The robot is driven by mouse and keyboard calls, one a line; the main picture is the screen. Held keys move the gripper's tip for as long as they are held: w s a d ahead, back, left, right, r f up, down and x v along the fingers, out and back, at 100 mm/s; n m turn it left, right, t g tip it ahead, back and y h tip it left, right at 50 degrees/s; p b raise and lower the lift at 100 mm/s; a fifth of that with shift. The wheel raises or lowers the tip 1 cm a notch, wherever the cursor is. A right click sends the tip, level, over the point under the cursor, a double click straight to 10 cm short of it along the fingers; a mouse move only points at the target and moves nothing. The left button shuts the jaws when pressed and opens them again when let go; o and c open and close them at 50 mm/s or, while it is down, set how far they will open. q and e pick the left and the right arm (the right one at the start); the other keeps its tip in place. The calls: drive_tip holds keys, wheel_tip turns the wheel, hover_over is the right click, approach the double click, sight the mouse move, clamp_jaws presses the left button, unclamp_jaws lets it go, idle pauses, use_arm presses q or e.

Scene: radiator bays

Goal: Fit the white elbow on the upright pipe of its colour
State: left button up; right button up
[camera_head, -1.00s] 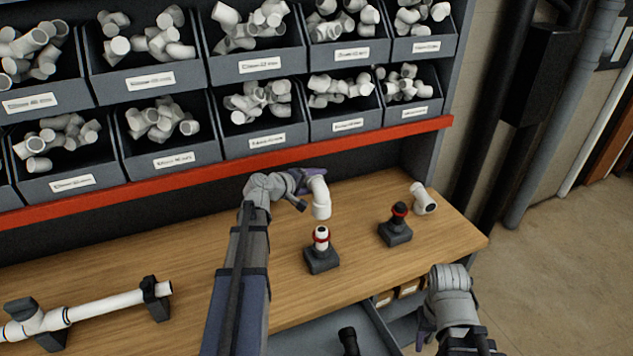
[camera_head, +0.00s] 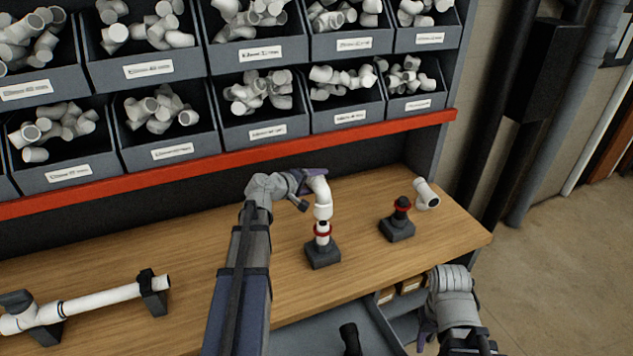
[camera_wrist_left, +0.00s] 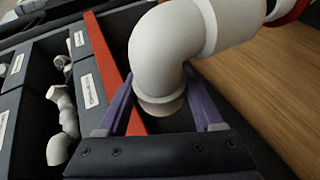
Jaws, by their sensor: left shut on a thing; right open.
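My left gripper (camera_head: 312,182) is shut on the white elbow (camera_head: 322,196), with one end pointing down. In the left wrist view the elbow (camera_wrist_left: 165,50) sits between the purple fingers (camera_wrist_left: 160,108). The white upright pipe (camera_head: 322,239) with a red ring stands in a dark block (camera_head: 322,256). The elbow's lower end is right over the pipe's top, roughly in line with it. I cannot tell whether they touch or overlap. My right gripper (camera_head: 427,332) is open and empty at the bench's front, away from the pipes.
A black upright pipe (camera_head: 401,206) with a red ring stands in its own block to the right. A loose white fitting (camera_head: 426,194) lies behind it. A horizontal white pipe (camera_head: 100,299) rests on supports at left. Bins of fittings (camera_head: 265,130) line the back above a red rail.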

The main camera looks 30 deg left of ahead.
use_arm(q)
drive_tip(key=shift+f+b, duration=2.7)
drive_tip(key=shift+f, duration=0.25)
drive_tip(key=o, duration=1.5)
drive_tip(key=shift+c, duration=0.2)
drive_tip(key=shift+s+r, duration=0.1)
drive_tip(key=p+v, duration=0.3)
drive_tip(key=v, duration=0.4)
drive_tip(key=shift+s, duration=0.3)
drive_tip(key=shift+a, duration=0.15)
